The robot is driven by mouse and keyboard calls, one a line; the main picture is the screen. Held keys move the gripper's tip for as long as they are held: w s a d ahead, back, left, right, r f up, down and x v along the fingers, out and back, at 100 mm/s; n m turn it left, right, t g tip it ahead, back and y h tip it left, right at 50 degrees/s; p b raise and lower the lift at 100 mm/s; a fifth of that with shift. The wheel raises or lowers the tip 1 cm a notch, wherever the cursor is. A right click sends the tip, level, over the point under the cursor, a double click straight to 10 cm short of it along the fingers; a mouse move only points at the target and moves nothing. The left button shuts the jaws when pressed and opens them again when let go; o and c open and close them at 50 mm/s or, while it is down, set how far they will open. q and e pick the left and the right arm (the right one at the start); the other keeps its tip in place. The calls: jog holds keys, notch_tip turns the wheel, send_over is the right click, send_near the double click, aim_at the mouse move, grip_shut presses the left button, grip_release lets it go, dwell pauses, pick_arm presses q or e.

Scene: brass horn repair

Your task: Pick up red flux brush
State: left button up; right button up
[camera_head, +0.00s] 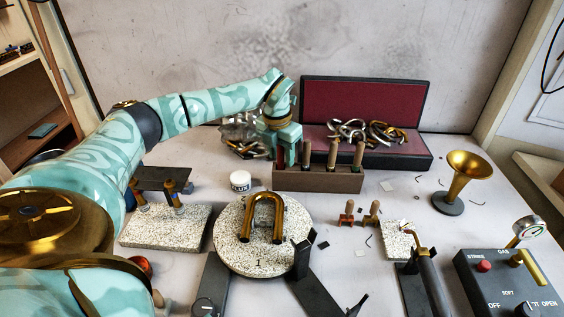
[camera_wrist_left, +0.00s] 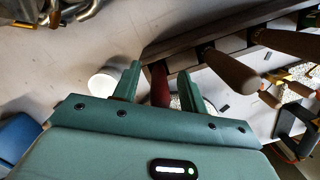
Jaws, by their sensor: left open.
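The red flux brush (camera_wrist_left: 159,86) shows its red handle between the two fingers of my left gripper (camera_wrist_left: 158,88) in the left wrist view. In the head view my left gripper (camera_head: 285,152) is over the left end of the brown tool rack (camera_head: 325,181), with the red handle (camera_head: 281,158) mostly hidden by the fingers. The fingers are open, one on each side of the handle, with a gap. The brush stands in the rack; its lower end is hidden. My right gripper is not in view.
Several wooden-handled tools (camera_head: 332,154) stand in the rack just right of the brush. A white flux jar (camera_head: 240,181) is left of the rack. An open case (camera_head: 366,103) with brass parts stands behind. A round speckled board (camera_head: 232,240) lies in front.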

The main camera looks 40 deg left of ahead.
pick_arm(q)
grip_shut()
